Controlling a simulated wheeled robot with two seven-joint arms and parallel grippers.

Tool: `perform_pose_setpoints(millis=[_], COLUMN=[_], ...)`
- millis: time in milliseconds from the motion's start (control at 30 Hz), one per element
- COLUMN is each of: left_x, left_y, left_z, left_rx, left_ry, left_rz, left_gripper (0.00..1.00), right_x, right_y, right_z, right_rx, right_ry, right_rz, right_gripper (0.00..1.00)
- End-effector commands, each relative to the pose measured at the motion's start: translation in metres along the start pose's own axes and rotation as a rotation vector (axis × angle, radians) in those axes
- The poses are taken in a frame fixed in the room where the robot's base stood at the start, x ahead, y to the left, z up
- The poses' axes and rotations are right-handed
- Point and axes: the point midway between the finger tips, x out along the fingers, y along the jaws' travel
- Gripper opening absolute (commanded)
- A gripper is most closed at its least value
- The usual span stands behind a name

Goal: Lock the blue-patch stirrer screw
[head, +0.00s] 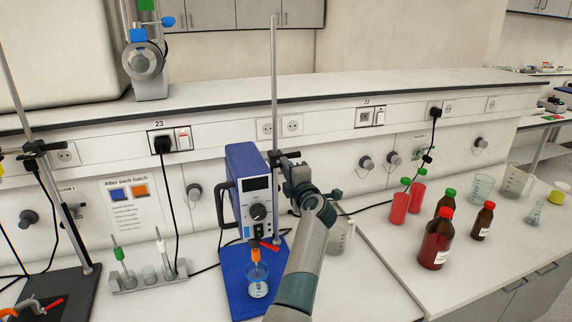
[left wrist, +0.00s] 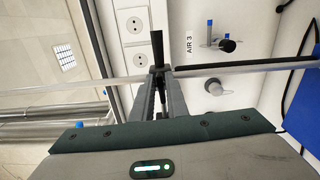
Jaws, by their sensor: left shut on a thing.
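The blue stirrer (head: 240,165) stands on a blue base (head: 232,285), its upright rod (head: 274,75) rising behind it. A dark clamp (head: 286,155) sits on the rod. My left gripper (head: 291,176) is at the rod just below the clamp, partly hidden by my own wrist. In the left wrist view, my left gripper (left wrist: 160,72) is shut on a black screw (left wrist: 157,45) beside the rod (left wrist: 245,67). How far the screw is turned cannot be told. The right gripper is not in view.
A glass beaker (head: 258,284) is below the stirrer's orange part (head: 256,255). A second stand (head: 52,180) and a sample rack (head: 148,282) are at left. Red-capped bottles (head: 436,240) and red-filled bottles (head: 400,207) stand at right. A shelf (head: 330,93) runs behind.

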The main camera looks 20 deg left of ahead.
Motion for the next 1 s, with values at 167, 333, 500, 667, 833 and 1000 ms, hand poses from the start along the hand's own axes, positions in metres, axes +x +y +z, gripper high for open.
perform_pose_setpoints(millis=[167,333,500,667,833,1000], left_x=[-0.0001,-0.0001,-0.0001,-0.0001,-0.0001,0.0], left_y=[-0.0023,-0.0026,-0.0026,-0.0025,-0.0018,-0.0013], left_z=[-0.0002,-0.0003,-0.0002,-0.0002,-0.0001,-0.0001], left_rx=[0.049,0.064,0.064,0.063,0.062,0.061], left_ry=[0.001,0.001,0.0,0.0,0.0,0.0], left_rz=[-0.003,-0.003,-0.003,-0.003,-0.002,-0.001], left_gripper=[0.0,0.0,0.0,0.23,0.32,0.32], right_x=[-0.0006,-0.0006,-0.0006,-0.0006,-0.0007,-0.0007], right_y=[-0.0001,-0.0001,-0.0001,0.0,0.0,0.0], right_z=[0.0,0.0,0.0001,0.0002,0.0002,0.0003], right_rx=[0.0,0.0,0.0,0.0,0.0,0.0], right_ry=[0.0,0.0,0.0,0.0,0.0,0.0], right_rz=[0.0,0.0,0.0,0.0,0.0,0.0], right_gripper=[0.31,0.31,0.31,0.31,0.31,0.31])
